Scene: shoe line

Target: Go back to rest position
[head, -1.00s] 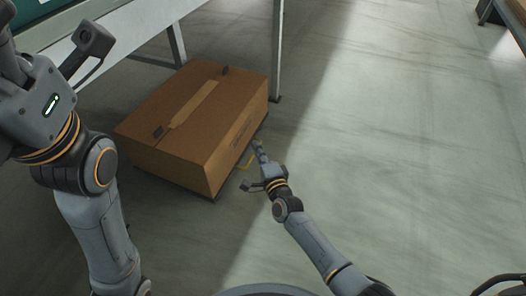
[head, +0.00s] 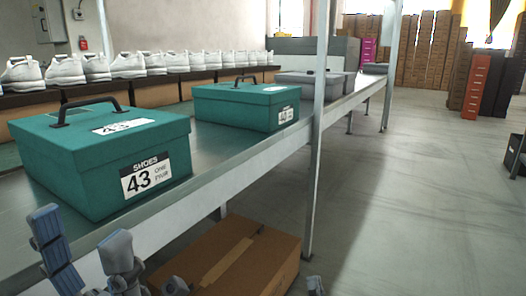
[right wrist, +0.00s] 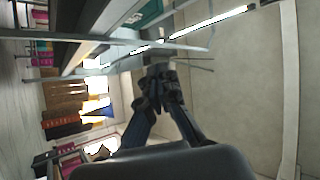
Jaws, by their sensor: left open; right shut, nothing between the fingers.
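My left gripper (head: 79,226) shows at the lower left of the head view, its two fingers spread apart and pointing up in front of the conveyor edge. Nothing is between them. My right gripper (head: 315,286) shows only as a small grey tip at the bottom edge of the head view, right of the cardboard box; it is shut and empty. The rest of the right arm is out of that view.
A teal shoe box (head: 75,170) marked 43 and another teal box (head: 235,108) stand on the conveyor (head: 262,150). Grey boxes (head: 310,85) stand further along. A cardboard box (head: 270,250) lies below, beside a conveyor leg (head: 314,190). White shoes (head: 128,65) line a rack. Floor (head: 420,200) at right is clear.

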